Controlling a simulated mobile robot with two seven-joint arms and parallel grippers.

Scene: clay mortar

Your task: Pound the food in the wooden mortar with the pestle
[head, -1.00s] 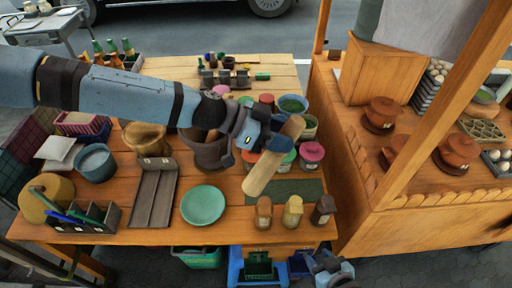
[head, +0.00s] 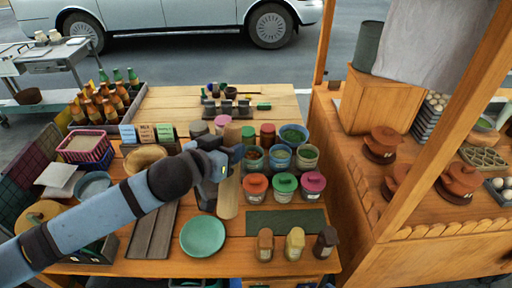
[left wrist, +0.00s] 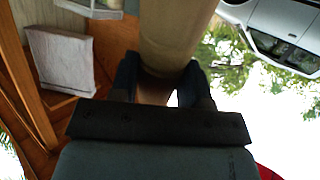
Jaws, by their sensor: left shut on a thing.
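My left gripper (head: 228,160) is shut on the light wooden pestle (head: 228,198), which hangs nearly upright with its lower end down. The pestle also fills the top middle of the left wrist view (left wrist: 175,35), between the fingers. A dark brown mortar (head: 207,194) stands just left of the pestle, mostly hidden by my gripper. The pestle's lower end shows outside it, to its right in the picture; I cannot tell how high it is. A lighter wooden bowl-like vessel (head: 145,156) stands further left, partly behind my arm. The food is not visible. My right gripper is not clearly in view.
A teal plate (head: 202,237) lies in front of the mortar. Several lidded jars (head: 284,186) and open tubs stand close on the right. A dark green mat (head: 286,221) lies in front of them, with small shakers (head: 294,244) nearby. A grooved tray (head: 153,232) is left of the plate.

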